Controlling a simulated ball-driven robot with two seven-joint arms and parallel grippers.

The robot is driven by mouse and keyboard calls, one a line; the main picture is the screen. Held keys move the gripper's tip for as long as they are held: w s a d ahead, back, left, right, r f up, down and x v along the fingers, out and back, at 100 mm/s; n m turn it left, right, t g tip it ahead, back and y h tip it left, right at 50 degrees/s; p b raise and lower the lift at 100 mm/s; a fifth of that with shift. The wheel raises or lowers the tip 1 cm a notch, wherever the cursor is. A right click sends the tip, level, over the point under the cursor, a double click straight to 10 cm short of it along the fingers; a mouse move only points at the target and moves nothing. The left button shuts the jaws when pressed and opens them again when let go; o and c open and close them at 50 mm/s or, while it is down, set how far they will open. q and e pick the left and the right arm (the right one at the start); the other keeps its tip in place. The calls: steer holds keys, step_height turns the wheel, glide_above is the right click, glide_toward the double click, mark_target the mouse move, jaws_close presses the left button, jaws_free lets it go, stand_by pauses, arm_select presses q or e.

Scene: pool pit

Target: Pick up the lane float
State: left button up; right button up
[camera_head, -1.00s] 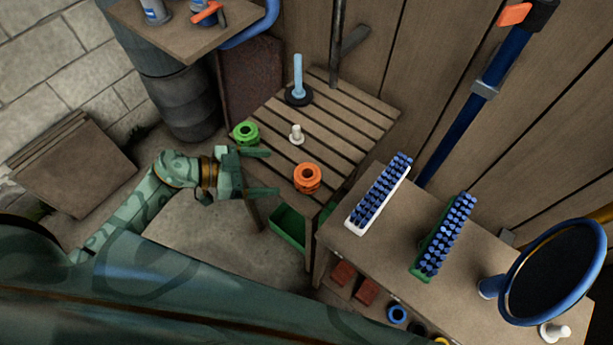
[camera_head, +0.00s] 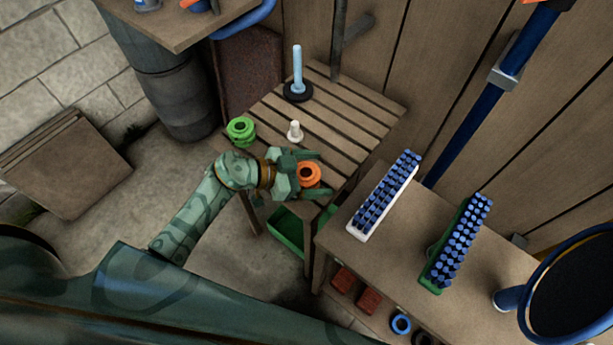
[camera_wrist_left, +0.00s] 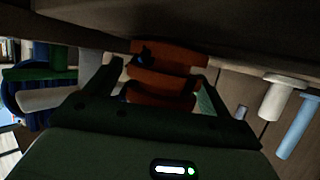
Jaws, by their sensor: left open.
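An orange spool-shaped float (camera_head: 308,174) sits on the slatted wooden table (camera_head: 350,130), near its front edge. A similar green float (camera_head: 241,129) stands at the table's left corner. My left gripper (camera_head: 315,173) is open, with one finger on either side of the orange float. In the left wrist view the orange float (camera_wrist_left: 165,72) shows its stacked flanges between the open fingers (camera_wrist_left: 158,78). Whether either finger touches it I cannot tell. My right gripper is not in view.
On the table a white peg (camera_head: 295,131) and a light blue rod on a black base (camera_head: 297,80) stand behind the float. A green bin (camera_head: 288,230) is below. A bench (camera_head: 400,235) with a white-backed brush (camera_head: 384,196) and a green-backed brush (camera_head: 457,243) is at right.

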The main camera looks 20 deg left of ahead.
mark_target(314, 170)
arm_select(q)
steer(key=c, duration=1.1)
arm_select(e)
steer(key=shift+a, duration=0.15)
arm_select(q)
steer(key=shift+r, duration=0.15)
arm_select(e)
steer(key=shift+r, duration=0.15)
